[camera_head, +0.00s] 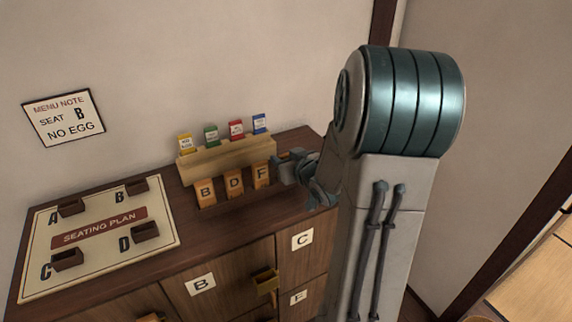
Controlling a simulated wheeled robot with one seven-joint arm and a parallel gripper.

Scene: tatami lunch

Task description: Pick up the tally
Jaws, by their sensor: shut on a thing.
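Three orange-brown wooden tallies stand in a row at the front of a small wooden rack (230,157) on the cabinet top. They are the B tally (205,192), the D tally (234,184) and the F tally (261,177). My gripper (277,168) comes in from the right at the F tally, the rightmost one, and is shut on it. The fingertips are small here and partly hidden. I cannot tell whether the F tally is lifted off its place.
Coloured cards, including a green card (211,135), stand along the rack's top. A seating plan board (160,240) with several dark holders lies at left. Drawers marked B (200,285) and C (302,240) are below. A menu note (63,118) hangs on the wall.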

